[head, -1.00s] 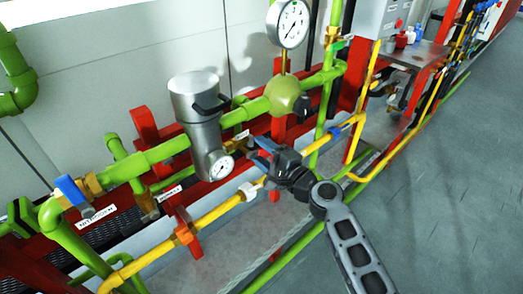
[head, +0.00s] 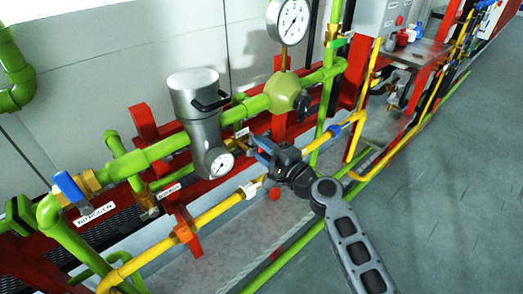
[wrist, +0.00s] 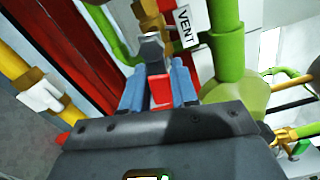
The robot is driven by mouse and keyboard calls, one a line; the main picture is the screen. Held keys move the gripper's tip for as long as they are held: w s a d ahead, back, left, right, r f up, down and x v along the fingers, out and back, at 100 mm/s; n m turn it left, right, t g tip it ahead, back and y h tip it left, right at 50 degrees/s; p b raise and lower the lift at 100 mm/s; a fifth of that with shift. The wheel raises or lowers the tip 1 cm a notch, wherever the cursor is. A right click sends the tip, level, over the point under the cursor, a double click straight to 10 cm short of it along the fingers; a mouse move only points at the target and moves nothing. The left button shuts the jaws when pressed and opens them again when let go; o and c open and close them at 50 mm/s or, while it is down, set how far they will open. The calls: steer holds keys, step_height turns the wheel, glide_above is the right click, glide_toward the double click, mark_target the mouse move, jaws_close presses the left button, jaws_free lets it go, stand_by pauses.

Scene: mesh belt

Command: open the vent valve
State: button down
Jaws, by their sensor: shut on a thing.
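My gripper (head: 262,152) is in front of the pipe rack, between the silver filter housing and the green regulator. In the wrist view its two blue fingers (wrist: 154,88) are closed around a small red part (wrist: 159,89), which appears to be the vent valve's handle. A brass fitting (wrist: 148,14) on green pipe stands just beyond the fingertips, beside a white label (wrist: 186,26) reading VENT. In the head view my gripper and wrist hide most of the vent valve. How far the handle is turned cannot be told.
The silver filter housing (head: 200,105) is left of my gripper, and the green regulator (head: 283,92) with a gauge (head: 289,22) is above right. A yellow pipe (head: 222,207) runs close below. A blue-handled valve (head: 70,188) is at far left. Open floor (head: 440,200) lies right.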

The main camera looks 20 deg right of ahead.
steer(key=shift+n+b, duration=0.75)
steer(key=shift+n, duration=0.15)
steer(key=shift+r+n, duration=0.35)
steer(key=shift+n, duration=0.05)
steer(key=c, duration=1)
jaws_free()
steer(key=shift+o, duration=0.2)
steer(key=shift+s, duration=0.1)
steer(key=b+v, duration=0.1)
steer(key=v, duration=0.6)
steer(key=shift+s+d, duration=0.15)
steer(key=shift+s, duration=0.15)
